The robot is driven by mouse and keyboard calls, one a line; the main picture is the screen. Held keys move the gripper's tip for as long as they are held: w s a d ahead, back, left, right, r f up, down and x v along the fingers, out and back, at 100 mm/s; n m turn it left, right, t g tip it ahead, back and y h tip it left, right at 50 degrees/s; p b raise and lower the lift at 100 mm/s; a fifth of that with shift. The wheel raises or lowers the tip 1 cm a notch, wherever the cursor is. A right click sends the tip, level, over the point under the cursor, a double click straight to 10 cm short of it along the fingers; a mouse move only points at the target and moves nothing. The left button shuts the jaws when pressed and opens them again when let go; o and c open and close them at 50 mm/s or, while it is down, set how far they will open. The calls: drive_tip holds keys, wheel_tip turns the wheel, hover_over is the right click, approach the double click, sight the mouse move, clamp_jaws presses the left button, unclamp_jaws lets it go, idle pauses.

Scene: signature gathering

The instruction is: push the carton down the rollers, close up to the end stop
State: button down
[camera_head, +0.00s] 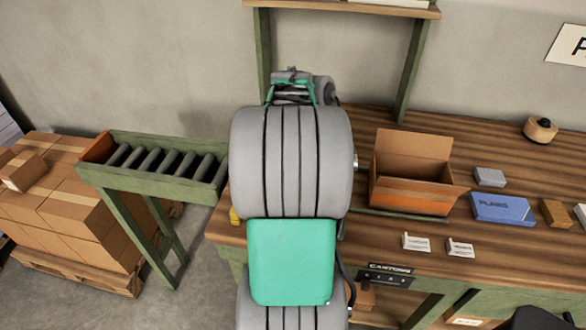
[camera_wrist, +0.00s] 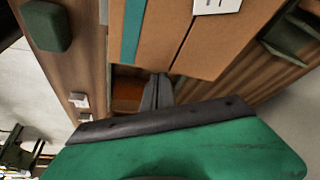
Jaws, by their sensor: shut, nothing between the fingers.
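A closed brown carton (camera_wrist: 158,28) with a teal stripe and a white label fills the upper middle of the wrist view. My gripper (camera_wrist: 160,78) is shut and empty, its fingertips at the carton's near edge; I cannot tell if they touch. In the head view my arm hides this carton and my fingertips. The rollers (camera_head: 168,162) sit in a green frame left of my arm, and the visible ones are bare. An orange end stop (camera_head: 97,148) stands at their far left end.
On the wooden bench (camera_head: 380,246) right of my arm stands an open carton (camera_head: 412,190). A blue box (camera_head: 503,207), small cards (camera_head: 416,242) and a round wooden item (camera_head: 540,129) lie further right. Stacked cartons (camera_head: 60,205) stand left of the rollers. A shelf post (camera_head: 411,70) rises behind.

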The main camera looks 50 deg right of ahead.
drive_tip(key=shift+f+b, duration=1.45)
drive_tip(key=shift+f, duration=0.35)
drive_tip(key=shift+w, duration=0.1)
drive_tip(key=w+a+p, duration=0.1)
drive_tip(key=w+a, duration=0.2)
drive_tip(key=w, duration=0.3)
drive_tip(key=w+a, duration=0.3)
drive_tip(key=w, duration=0.2)
drive_tip(key=w+a+p, duration=0.1)
drive_tip(key=w+a, duration=0.2)
drive_tip(key=w, duration=0.3)
drive_tip(key=shift+w+a+p, duration=0.1)
drive_tip(key=shift+w+p, duration=0.2)
drive_tip(key=shift+w, duration=0.05)
drive_tip(key=shift+r, duration=0.1)
